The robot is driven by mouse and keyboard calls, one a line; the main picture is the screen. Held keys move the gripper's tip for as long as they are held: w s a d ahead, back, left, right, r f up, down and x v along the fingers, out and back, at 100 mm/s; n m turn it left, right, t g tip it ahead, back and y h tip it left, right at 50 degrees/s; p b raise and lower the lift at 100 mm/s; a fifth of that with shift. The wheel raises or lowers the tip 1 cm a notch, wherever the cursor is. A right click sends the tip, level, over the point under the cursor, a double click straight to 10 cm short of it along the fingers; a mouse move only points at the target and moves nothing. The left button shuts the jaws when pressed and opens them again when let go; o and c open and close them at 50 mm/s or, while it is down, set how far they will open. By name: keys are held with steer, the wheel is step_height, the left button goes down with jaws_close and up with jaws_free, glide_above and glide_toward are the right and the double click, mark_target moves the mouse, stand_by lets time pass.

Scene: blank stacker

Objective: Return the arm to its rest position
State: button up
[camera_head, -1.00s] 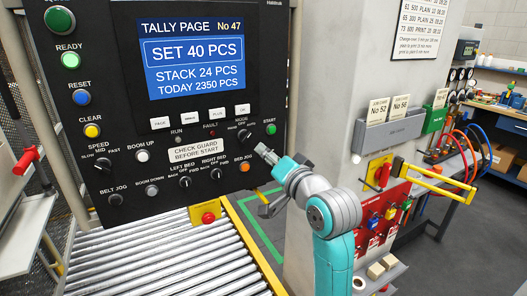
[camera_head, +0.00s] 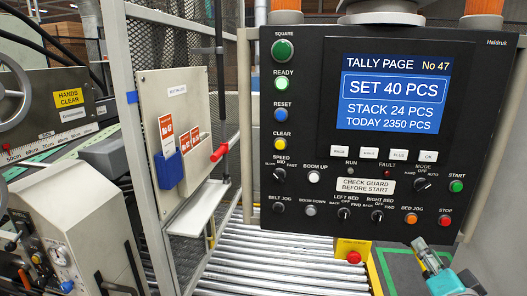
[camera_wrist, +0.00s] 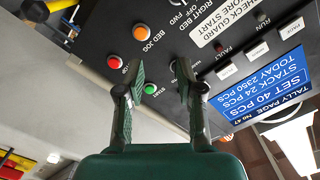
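My gripper (camera_head: 422,250) shows at the bottom right of the head view, in front of the control panel's lower right corner, left of and below the red STOP button (camera_head: 445,221). Most of my arm is out of that view. In the wrist view my gripper (camera_wrist: 161,80) has its two green fingers apart with nothing held between them. The green START button (camera_wrist: 150,89) shows in the gap, beyond the fingertips. The MODE knob (camera_head: 422,186) is plain in the head view. The fingertips look apart from the panel, but the distance is hard to judge.
The black control panel (camera_head: 300,150) has a lit TALLY PAGE screen (camera_head: 392,91). Below it runs a roller conveyor (camera_head: 265,262) with a yellow box bearing a red button (camera_head: 353,257). A mesh guard and a board with a red handle (camera_head: 219,152) stand to the left, beside a pale machine (camera_head: 75,225).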

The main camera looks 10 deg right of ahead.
steer(key=s+a+f+n+y, duration=0.1)
steer(key=s+a+f, duration=0.3)
steer(key=f, duration=0.3)
steer(key=s+a+f+n+g, duration=0.1)
steer(key=s+a+f+n, duration=0.1)
steer(key=s+a+f, duration=0.3)
steer(key=s+a+f+n+y, duration=0.1)
steer(key=s+a+f, duration=0.25)
steer(key=f, duration=0.45)
steer(key=s+a+f+n+y, duration=0.1)
steer(key=s+a+f+n, duration=0.1)
steer(key=s, duration=1)
steer(key=s+a+f+n+g+y, duration=0.1)
steer(key=s+a+n, duration=0.4)
steer(key=s, duration=0.8)
steer(key=shift+s+a+f+y, duration=0.2)
steer(key=shift+a+f+y, duration=0.1)
steer(key=shift+f, duration=0.55)
